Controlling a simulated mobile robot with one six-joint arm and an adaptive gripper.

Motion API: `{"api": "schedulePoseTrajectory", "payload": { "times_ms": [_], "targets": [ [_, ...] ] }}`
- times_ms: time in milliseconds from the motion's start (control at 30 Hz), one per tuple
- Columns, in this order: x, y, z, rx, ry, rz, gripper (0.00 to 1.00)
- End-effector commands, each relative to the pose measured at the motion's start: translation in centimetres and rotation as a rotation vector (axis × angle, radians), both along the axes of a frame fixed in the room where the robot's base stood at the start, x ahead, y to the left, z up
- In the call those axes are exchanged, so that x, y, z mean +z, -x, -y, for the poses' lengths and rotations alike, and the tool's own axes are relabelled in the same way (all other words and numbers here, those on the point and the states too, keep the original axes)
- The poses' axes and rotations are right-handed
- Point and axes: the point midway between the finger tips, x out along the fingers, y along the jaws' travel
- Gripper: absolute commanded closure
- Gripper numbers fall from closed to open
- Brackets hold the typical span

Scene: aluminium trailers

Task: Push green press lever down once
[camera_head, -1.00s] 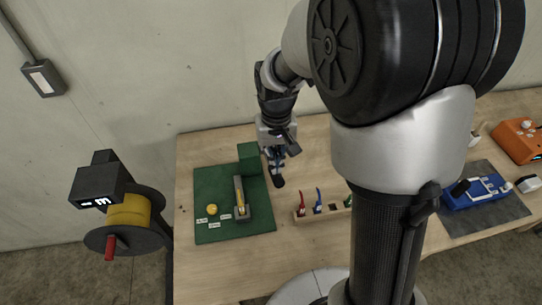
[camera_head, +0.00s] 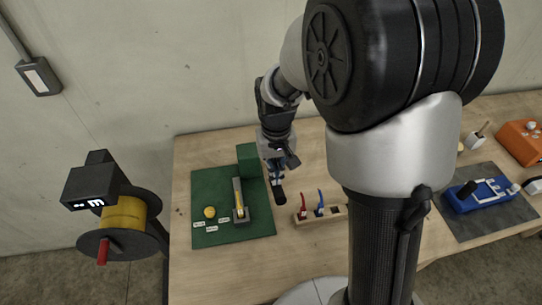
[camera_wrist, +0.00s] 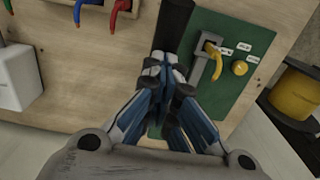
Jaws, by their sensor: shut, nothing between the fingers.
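The green press block (camera_head: 248,157) stands at the back right of a green mat (camera_head: 205,178). A dark bar with a rounded end (camera_head: 279,196), seemingly the press lever, shows just below my gripper (camera_head: 276,178) and right of the mat. In the wrist view the dark bar (camera_wrist: 174,25) runs from the top edge to the fingertips. My gripper (camera_wrist: 166,68) is shut and empty, with its tips at or over this bar. I cannot tell for certain whether they touch. The gripper hides part of the bar, and the green block is not clear in the wrist view.
On the mat are a yellow knob (camera_head: 210,212) and a grey slide with a yellow handle (camera_head: 240,200). A wooden rack (camera_head: 330,217) with red and blue levers is close on the right. A yellow spool (camera_head: 124,214) hangs left of the table. A blue device (camera_head: 478,194) lies farther right.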

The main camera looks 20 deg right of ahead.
Motion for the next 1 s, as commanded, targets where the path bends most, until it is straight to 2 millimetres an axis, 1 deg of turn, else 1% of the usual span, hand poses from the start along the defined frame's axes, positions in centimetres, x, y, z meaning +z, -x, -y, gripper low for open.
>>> {"api": "schedulePoseTrajectory", "payload": {
  "times_ms": [33, 1000],
  "targets": [
    [-0.5, 0.0, 0.0, 0.0, 0.0, -0.001, 1.0],
    [-5.4, 0.0, 0.0, 0.0, 0.0, -0.001, 1.0]
  ]
}}
